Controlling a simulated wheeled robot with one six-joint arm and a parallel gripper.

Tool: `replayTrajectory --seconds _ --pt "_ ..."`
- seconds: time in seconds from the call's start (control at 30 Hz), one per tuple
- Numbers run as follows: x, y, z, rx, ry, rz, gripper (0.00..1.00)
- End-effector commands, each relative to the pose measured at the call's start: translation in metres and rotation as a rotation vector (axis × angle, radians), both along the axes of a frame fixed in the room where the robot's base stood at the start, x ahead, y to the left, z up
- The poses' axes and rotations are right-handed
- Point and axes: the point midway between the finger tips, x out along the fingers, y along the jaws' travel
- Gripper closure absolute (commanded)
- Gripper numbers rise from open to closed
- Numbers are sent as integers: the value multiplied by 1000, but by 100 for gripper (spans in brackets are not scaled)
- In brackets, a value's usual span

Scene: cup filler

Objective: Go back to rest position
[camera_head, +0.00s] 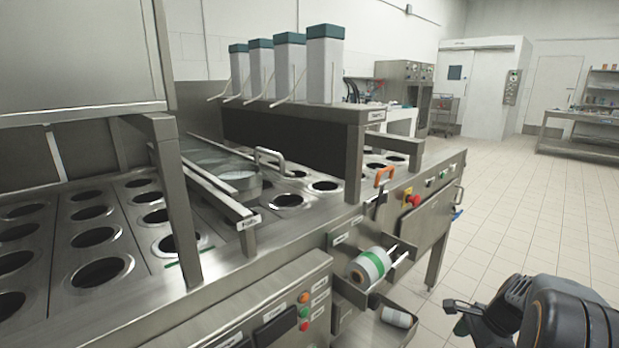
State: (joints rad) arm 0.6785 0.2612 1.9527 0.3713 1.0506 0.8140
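My gripper (462,308) is at the lower right, at the end of my dark arm, over the tiled floor. It is small and partly hidden by the arm's own links, and I cannot tell whether its fingers are open or shut. No object shows clearly in it. It is apart from the steel cup filler machine (290,235), to the right of the machine's open drawers. One drawer holds a white roll with a green band (370,266). A lower drawer (378,322) holds a white cylinder (396,317).
The open drawers jut out toward my arm. A red button (414,200) and an orange handle (384,177) are on the machine's right end. Several teal-topped dispensers (325,65) stand on its shelf. The tiled floor (530,205) to the right is clear up to a far steel table (580,140).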

Motion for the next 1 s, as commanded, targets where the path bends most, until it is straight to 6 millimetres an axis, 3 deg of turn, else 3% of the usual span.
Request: replayTrajectory --seconds 0.03,0.17,0.33,0.5,0.6,0.8,1.0 --pt "0 10 24 -21 -14 54 27" --pt "-2 38 67 -84 -55 219 27" --pt "-13 87 146 -198 -129 530 27" --pt "-40 143 233 -346 -231 948 27" --pt "-57 166 269 -422 -282 1161 27" --pt "-84 194 314 -537 -361 1468 27" --pt "-96 204 329 -591 -396 1608 27"
